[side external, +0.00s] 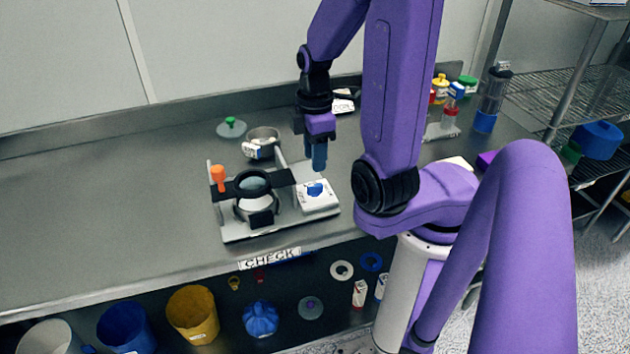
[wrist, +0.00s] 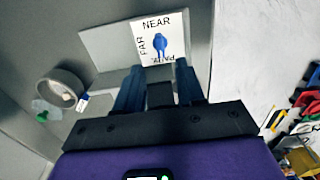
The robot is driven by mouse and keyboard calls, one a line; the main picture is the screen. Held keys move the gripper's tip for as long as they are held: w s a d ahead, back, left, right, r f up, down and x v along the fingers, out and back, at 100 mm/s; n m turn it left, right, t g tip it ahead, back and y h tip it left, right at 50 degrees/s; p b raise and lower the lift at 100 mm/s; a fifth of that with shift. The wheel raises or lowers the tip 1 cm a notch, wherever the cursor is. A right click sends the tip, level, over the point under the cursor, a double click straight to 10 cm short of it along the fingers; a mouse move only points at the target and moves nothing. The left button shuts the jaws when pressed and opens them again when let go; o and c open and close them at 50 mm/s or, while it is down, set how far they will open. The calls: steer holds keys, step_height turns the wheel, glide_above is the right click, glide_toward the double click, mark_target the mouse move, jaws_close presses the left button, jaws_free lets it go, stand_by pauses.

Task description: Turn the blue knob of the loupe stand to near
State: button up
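The loupe stand (side external: 250,232) sits on the steel counter, with a dark ring lens (side external: 254,184) and an orange-topped post (side external: 218,178). Its blue knob (side external: 315,189) is on a white dial plate (side external: 325,204) at the stand's right end. In the wrist view the blue knob (wrist: 157,50) lies beyond the fingertips, with NEAR at the top of the white plate (wrist: 176,25), FAR at left and an inverted word below. I cannot tell for sure which word the knob points to. My gripper (side external: 319,165) hangs above the knob, apart from it. Its two fingers (wrist: 160,78) are spread and empty.
A metal cup (side external: 263,141) and a green-knobbed lid (side external: 231,127) stand behind the loupe stand. Bottles and jars (side external: 450,108) stand at the back right. A shelf below the CHECK label (side external: 270,258) holds several containers. The counter at left is clear.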

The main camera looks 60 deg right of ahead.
mark_target(315, 185)
steer(key=shift+f, duration=4)
jaws_close()
